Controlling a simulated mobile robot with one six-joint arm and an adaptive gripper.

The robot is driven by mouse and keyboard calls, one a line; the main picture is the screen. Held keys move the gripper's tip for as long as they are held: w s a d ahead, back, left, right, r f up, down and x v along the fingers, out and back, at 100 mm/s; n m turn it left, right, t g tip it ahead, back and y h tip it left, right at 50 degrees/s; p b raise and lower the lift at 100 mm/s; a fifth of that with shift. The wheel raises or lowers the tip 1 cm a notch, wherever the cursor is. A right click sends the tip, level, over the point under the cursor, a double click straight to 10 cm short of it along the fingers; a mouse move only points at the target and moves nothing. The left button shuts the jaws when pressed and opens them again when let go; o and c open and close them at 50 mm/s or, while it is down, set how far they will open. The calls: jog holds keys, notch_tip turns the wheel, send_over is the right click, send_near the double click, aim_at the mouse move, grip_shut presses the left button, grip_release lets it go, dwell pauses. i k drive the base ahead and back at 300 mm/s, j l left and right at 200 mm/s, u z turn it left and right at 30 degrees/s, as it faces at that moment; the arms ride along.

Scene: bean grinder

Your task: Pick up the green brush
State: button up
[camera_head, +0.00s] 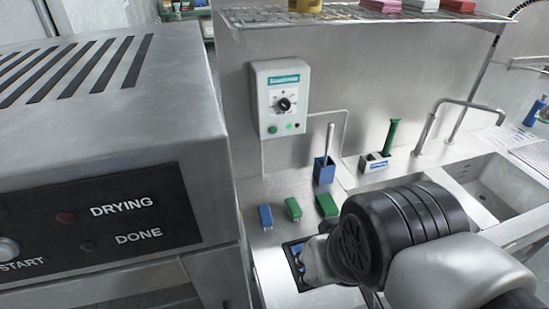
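A long green handle (390,137), which looks like the green brush, stands tilted in a small white holder (375,162) on the steel counter, left of the sink. Its lower end is hidden in the holder. My arm's dark wrist reaches in from the lower right, in front of the counter. My gripper (306,263) is only partly seen at the wrist's left end, well to the lower left of the green handle and apart from it. Its fingers are not clear, so I cannot tell whether it is open or holds anything.
A blue holder (324,170) with a grey-handled tool stands left of the white holder. A blue block (265,216) and two green blocks (293,208) (327,205) lie nearer. A faucet (450,115) and sink (490,188) are right; a large drying machine (100,150) fills the left.

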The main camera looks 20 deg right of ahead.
aim_at(294, 210)
jog(key=z, duration=1.05)
jog(key=i+l, duration=0.25)
jog(key=l, duration=0.15)
jog(key=i+l, duration=0.3)
jog(key=l, duration=0.15)
jog(key=u, duration=0.45)
jog(key=l+u, duration=0.15)
jog(key=u, duration=0.25)
jog(key=l+u, duration=0.1)
jog(key=u, duration=0.35)
jog(key=l+u, duration=0.15)
jog(key=u, duration=0.25)
jog(key=i, duration=0.05)
